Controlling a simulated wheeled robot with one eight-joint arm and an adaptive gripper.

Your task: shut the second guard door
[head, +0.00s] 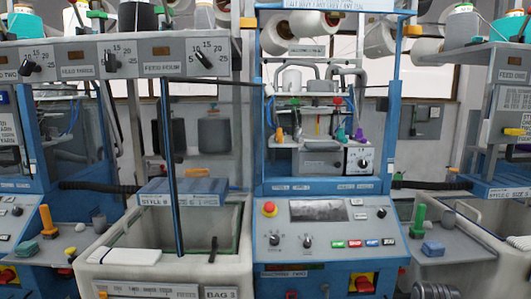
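The middle knitting machine (325,215) has a label on its lower front that seems to read as number two. Its opening is uncovered, and the needle heads, hoses and coloured knobs (320,120) inside show plainly. A guard door (171,165) appears to stand open from the machine's left post. Its tall blue and dark free edge is far out to the left, and a thin dark top rail runs from it back to that post. The door's panel looks clear; its handle I cannot make out. My gripper is not in view.
A pale bin (185,270) stands left of the middle machine, with a blue box (182,192) behind the door edge. A control panel (322,225) juts out below the opening. Other machines flank it, and a shelf with dials (140,60) hangs upper left.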

